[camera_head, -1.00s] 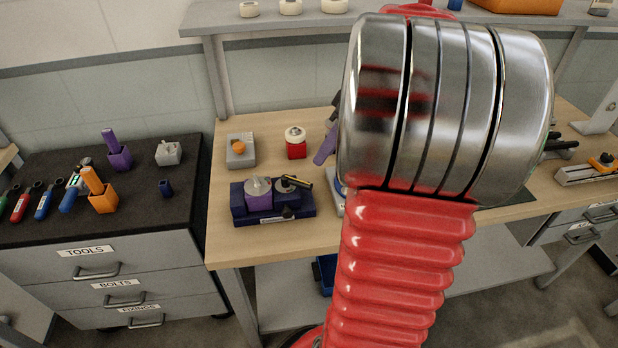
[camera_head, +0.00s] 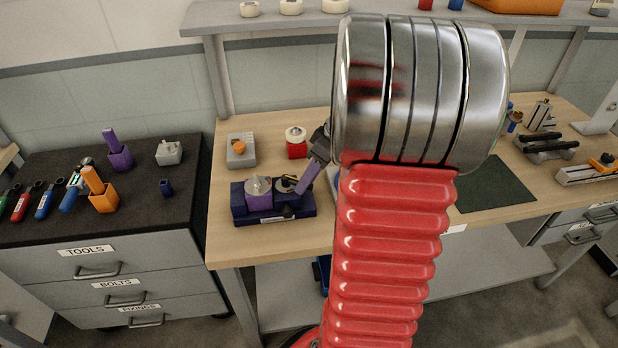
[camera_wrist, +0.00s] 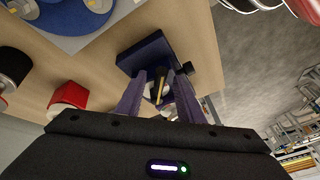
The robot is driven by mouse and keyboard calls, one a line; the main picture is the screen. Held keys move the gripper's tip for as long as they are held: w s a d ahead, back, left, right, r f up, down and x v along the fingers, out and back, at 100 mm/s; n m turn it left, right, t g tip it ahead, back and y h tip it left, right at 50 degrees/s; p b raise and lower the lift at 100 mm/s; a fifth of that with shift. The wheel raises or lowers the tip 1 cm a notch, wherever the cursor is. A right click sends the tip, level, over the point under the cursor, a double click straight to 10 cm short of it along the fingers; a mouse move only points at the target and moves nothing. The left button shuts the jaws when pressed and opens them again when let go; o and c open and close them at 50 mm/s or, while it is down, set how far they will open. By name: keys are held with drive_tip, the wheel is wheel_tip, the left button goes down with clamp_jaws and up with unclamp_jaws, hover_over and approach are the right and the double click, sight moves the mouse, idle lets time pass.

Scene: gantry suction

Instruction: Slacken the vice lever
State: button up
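The vice (camera_head: 272,212) is a dark blue base with a purple block and a grey cone on the wooden bench. Its black lever with a yellow mark (camera_head: 290,179) lies at the right side of the cone. My gripper (camera_head: 303,190), with purple fingers, reaches down from the right beside the lever. In the wrist view the fingers (camera_wrist: 158,92) are apart, with the lever (camera_wrist: 159,76) showing between or just past their tips. The blue base (camera_wrist: 145,52) lies beyond. I cannot tell whether either finger touches the lever. My arm hides part of the bench.
A red block with a white roll (camera_head: 297,150) and a grey block with an orange knob (camera_head: 239,151) stand behind the vice. A black-topped tool cabinet (camera_head: 140,210) is at left. A dark mat (camera_head: 490,185) lies to the right.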

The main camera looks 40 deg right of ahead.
clamp_jaws()
idle(0.6)
